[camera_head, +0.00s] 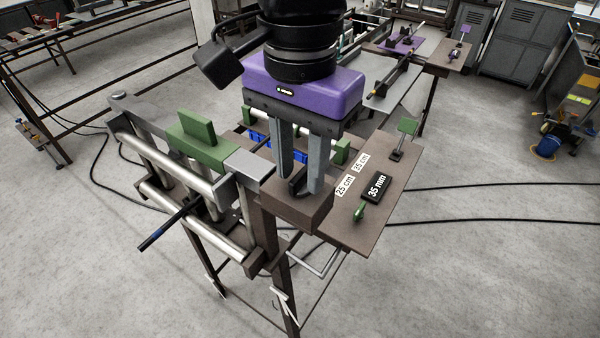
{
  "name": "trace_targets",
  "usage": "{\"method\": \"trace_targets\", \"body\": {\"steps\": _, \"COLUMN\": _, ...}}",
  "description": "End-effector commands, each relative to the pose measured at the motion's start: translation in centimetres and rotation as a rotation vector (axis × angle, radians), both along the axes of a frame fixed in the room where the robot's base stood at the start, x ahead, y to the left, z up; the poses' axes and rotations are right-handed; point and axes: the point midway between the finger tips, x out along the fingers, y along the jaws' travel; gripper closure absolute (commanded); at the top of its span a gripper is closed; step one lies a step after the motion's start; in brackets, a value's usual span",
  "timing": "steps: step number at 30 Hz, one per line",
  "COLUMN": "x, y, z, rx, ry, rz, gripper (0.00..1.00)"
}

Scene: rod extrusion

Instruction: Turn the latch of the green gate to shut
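The green gate shows at left centre as a green block with an upright plate (198,137) on a frame of pale metal tubes. A dark latch piece (297,183) stands on a brown block (296,210) at the gate's right end. My gripper (300,190), with a purple body and two grey fingers, points straight down over this block. The fingers are apart, one on each side of the latch piece, with their tips close to the block top. I cannot tell whether they touch the latch. The fingers partly hide it.
A brown plate (350,232) with a black "35 mm" label, white size labels and small green pieces lies right of the block. A purple-marked station (402,45) stands behind. Floor right is mostly clear.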

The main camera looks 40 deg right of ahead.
Motion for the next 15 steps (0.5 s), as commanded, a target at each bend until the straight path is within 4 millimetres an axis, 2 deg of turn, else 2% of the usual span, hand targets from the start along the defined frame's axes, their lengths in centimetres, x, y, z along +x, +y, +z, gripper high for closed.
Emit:
{"method": "trace_targets", "body": {"steps": 7, "x": 0.01, "y": 0.03, "z": -0.15, "rx": 0.001, "ry": -0.001, "rz": 0.0, "gripper": 0.69}}
{"method": "trace_targets", "body": {"steps": 8, "x": 0.01, "y": 0.03, "z": -0.14, "rx": 0.001, "ry": -0.001, "rz": 0.0, "gripper": 0.73}}
{"method": "trace_targets", "body": {"steps": 12, "x": 0.01, "y": 0.03, "z": -0.14, "rx": 0.001, "ry": -0.001, "rz": 0.0, "gripper": 1.0}}
{"method": "trace_targets", "body": {"steps": 15, "x": 0.01, "y": 0.03, "z": -0.14, "rx": 0.001, "ry": -0.001, "rz": 0.0, "gripper": 1.0}}
